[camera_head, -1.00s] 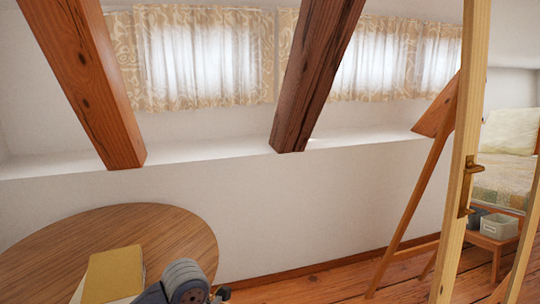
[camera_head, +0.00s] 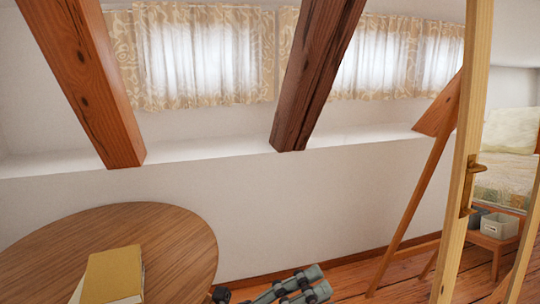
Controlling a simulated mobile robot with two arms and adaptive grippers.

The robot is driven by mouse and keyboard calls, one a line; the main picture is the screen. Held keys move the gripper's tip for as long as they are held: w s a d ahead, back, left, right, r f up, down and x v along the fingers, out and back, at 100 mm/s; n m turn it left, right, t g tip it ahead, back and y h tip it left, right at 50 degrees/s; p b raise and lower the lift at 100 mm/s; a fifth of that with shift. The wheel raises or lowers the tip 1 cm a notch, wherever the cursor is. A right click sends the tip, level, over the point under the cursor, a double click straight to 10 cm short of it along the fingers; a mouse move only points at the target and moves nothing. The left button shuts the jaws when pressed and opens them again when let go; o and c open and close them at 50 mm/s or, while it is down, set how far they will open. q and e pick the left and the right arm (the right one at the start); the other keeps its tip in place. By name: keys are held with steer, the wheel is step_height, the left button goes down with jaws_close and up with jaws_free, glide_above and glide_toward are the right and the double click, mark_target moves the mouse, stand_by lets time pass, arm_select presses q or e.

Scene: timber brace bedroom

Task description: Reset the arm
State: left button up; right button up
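Grey jointed parts of one of my arms (camera_head: 298,286) show at the bottom edge, just right of the round table and over the wooden floor. Two rounded, lighter ends point to the right. I cannot tell which arm it is. A small dark part (camera_head: 221,295) sits to its left, by the table's edge, and I cannot tell what it is.
The round wooden table (camera_head: 160,232) stands at lower left with a yellow book (camera_head: 113,275) on it. Sloping timber beams (camera_head: 318,75) stand ahead. A light wooden door frame (camera_head: 465,150) and a slanted wooden stand (camera_head: 415,190) are at right. Bare floor (camera_head: 350,280) lies between.

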arm_select(q)
steer(key=w+a+n+t+y, duration=0.4)
steer(key=a+n+t+y, duration=0.3)
steer(key=n, duration=0.3)
steer(key=w+a+n+t+y, duration=0.45)
steer(key=a+n+t, duration=0.35)
steer(key=n, duration=0.2)
steer(key=s+a+f+n+g+y, duration=0.1)
steer(key=a+f+n+g+y, duration=0.2)
steer(key=a+f+n+y, duration=0.45)
steer(key=s+a+f+n+g+y, duration=0.1)
steer(key=a+f+n+g+y, duration=0.25)
steer(key=f, duration=0.65)
steer(key=s+f+n+g+h, duration=0.1)
steer(key=s+f+g, duration=0.5)
steer(key=s+f, duration=0.4)
steer(key=s+f+n+g+h, duration=0.1)
steer(key=s+f+g, duration=0.4)
steer(key=s+f, duration=0.5)
steer(key=s+a+f+g+p, duration=0.1)
steer(key=s+f, duration=0.1)
steer(key=f, duration=1)
steer(key=s+f, duration=0.2)
steer(key=f, duration=0.9)
steer(key=s+a+f+g+p, duration=0.1)
steer(key=s+a+f, duration=0.2)
steer(key=s+f, duration=1.1)
steer(key=shift+s+m+y, duration=0.3)
steer(key=shift+s+y, duration=0.05)
steer(key=shift+s, duration=0.85)
